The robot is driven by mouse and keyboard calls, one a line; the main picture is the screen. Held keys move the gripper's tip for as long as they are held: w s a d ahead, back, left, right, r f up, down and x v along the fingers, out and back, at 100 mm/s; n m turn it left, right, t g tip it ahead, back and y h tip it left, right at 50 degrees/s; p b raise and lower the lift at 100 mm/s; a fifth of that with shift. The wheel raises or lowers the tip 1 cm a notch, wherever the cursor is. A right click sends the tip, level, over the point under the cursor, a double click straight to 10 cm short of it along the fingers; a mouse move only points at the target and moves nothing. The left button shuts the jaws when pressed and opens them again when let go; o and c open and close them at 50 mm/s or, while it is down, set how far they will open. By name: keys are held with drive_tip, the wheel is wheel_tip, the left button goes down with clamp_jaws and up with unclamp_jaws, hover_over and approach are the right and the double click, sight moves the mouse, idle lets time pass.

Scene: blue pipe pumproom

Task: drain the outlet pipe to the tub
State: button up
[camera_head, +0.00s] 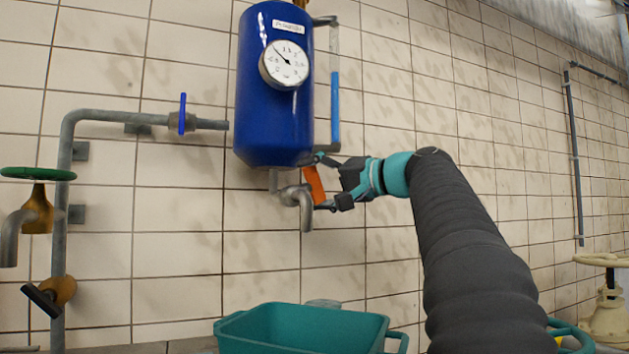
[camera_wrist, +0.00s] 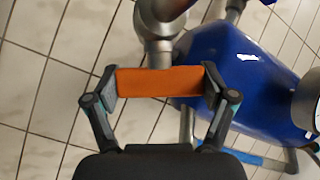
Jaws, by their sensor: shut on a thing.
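A blue tank (camera_head: 272,115) with a round gauge (camera_head: 285,64) is on the tiled wall. A grey outlet pipe with a downturned spout (camera_head: 304,208) hangs under it. An orange lever handle (camera_head: 314,184) sits beside the spout. My gripper (camera_head: 320,183) is shut on the orange handle; in the wrist view the handle (camera_wrist: 160,82) spans between both fingertips. The blue tank (camera_wrist: 235,75) fills the right of the wrist view. A teal tub (camera_head: 300,330) stands below the spout. No water shows at the spout.
A grey pipe (camera_head: 68,190) with a blue-handled valve (camera_head: 182,115) runs along the left wall. A brass tap with a green wheel (camera_head: 38,174) is at far left. A cream valve (camera_head: 606,300) stands at lower right. Air between spout and tub is clear.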

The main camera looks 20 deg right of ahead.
drive_tip(key=m+h+p, duration=0.1)
drive_tip(key=p, duration=0.1)
drive_tip(key=shift+r+g+p, duration=0.3)
drive_tip(key=shift+r+g, duration=0.1)
drive_tip(key=shift+f+m+g+h, duration=0.3)
drive_tip(key=shift+f+m+h, duration=0.15)
drive_tip(key=shift+m+h, duration=0.4)
drive_tip(key=o, duration=1)
drive_tip(key=v, duration=1.2)
